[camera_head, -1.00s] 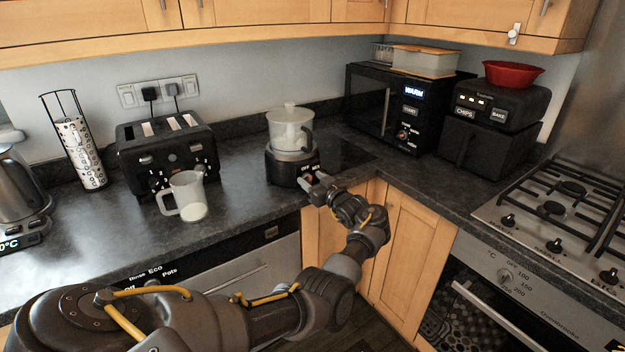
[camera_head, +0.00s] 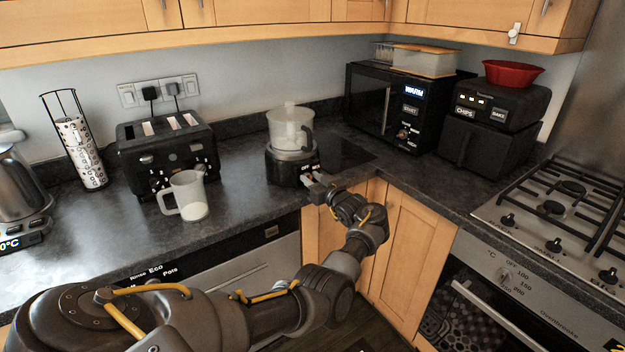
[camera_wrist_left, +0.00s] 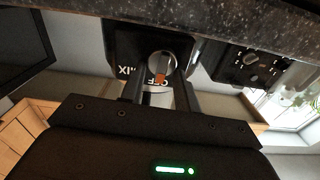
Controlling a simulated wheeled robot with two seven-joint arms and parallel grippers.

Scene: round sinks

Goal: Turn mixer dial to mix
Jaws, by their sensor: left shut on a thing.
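The mixer (camera_head: 291,163) stands on the counter, with a black base and a clear lidded jug (camera_head: 290,130). Its round grey dial (camera_wrist_left: 161,66), with an orange mark, sits on the base front beside the OFF and MIX lettering in the left wrist view. My left gripper (camera_head: 313,181) reaches the front of the base. Its two fingers (camera_wrist_left: 163,85) are shut on the dial, one on each side. The lettering is partly hidden by a finger, so I cannot tell the exact dial setting. My right gripper is not in view.
The microwave (camera_head: 400,112) and black oven unit (camera_head: 490,140) stand right. The gas hob (camera_head: 560,210) is at far right. The counter edge runs below my left gripper.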

